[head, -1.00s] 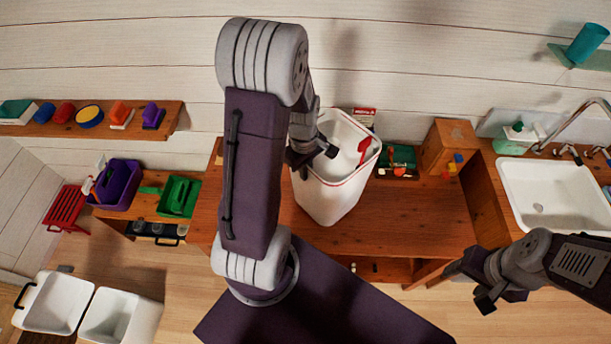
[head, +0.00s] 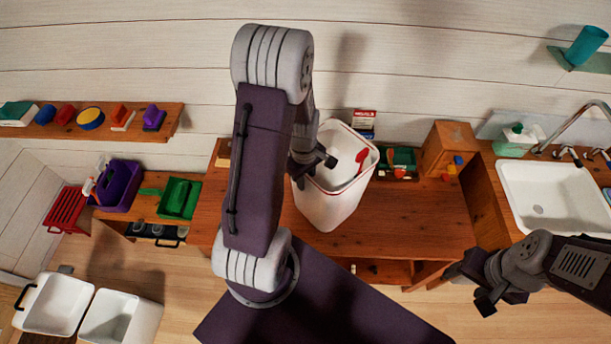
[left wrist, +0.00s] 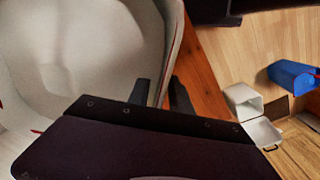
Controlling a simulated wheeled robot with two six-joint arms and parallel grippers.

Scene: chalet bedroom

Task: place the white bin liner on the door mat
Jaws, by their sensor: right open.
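The white bin liner (head: 325,206) is a tall, open-topped white container with a thin red line at its rim and a red part on its inner right side. It stands over the wooden bench in the head view, and its wall fills the left of the left wrist view (left wrist: 75,60). My left gripper (head: 325,163) is at its rim. In the left wrist view the left gripper's fingers (left wrist: 161,95) lie on either side of the rim, closed on it. My right gripper (head: 486,288) is open and empty, right of the bench. I cannot make out the door mat.
The bench (head: 420,215) has bare wood right of the liner. A sink (head: 545,195) stands right. White bins (head: 55,302) stand on the floor at left.

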